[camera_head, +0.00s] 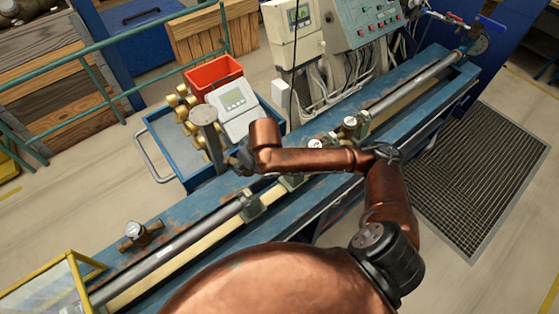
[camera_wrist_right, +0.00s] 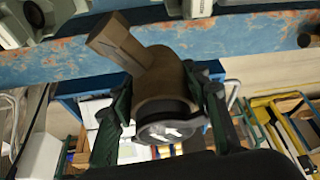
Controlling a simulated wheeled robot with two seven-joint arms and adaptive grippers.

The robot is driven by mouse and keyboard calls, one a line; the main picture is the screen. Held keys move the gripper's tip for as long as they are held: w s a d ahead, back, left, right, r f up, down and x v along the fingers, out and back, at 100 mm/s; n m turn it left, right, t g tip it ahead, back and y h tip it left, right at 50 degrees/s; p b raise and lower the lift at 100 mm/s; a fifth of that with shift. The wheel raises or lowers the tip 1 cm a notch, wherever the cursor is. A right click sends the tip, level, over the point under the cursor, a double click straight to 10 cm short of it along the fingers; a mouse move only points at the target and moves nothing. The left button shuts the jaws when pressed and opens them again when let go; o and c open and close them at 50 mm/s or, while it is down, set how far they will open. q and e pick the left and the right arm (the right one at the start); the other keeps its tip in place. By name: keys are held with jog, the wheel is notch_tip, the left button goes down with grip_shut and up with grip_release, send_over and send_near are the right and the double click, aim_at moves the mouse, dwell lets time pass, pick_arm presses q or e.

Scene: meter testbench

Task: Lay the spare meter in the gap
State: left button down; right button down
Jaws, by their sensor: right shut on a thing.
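A brass-brown meter with a pipe stub and a round dial (camera_wrist_right: 160,85) is between the fingers of my right gripper (camera_wrist_right: 165,112), in the right wrist view. The gripper is shut on it. In the head view my right gripper (camera_head: 240,160) is small and dark, over the rear edge of the blue bench beside the cart; the held meter cannot be made out there. The gap (camera_head: 270,196) seems to lie in the bench line between two clamps, left of the fitted meters (camera_head: 317,145) and (camera_head: 350,122). My left gripper is not in view.
Another meter (camera_head: 135,232) lies on the bench (camera_head: 205,208) at the left. A blue cart (camera_head: 165,150) behind the bench carries a red bin (camera_head: 213,75), brass parts and a grey display unit (camera_head: 235,105). A control box (camera_head: 365,20) stands behind. My right forearm crosses above the bench.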

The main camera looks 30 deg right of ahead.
jog(key=s+d+r+n+y+p, duration=0.1)
jog(key=n+p, duration=0.2)
jog(key=p, duration=0.2)
jog(key=s+d+r+n+g+y+p, duration=0.1)
jog(key=s+d+n+p, duration=0.1)
jog(key=n+p, duration=0.2)
jog(key=s+d+r+n+g+y+p, duration=0.1)
jog(key=s+d+n+p, duration=0.1)
jog(key=p, duration=0.3)
jog(key=shift+s+n+p, duration=0.25)
jog(key=shift+n+p, duration=0.15)
jog(key=shift+n, duration=0.5)
notch_tip(320, 180, down, 6)
jog(key=n+b, duration=0.1)
jog(key=b, duration=0.4)
jog(key=shift+s+d+g, duration=0.3)
jog(key=shift+s+d, duration=0.05)
jog(key=shift+d, duration=0.05)
jog(key=shift+r, duration=0.1)
jog(key=shift+p, duration=0.35)
jog(key=shift+f+p, duration=0.2)
jog(key=shift+p, duration=0.2)
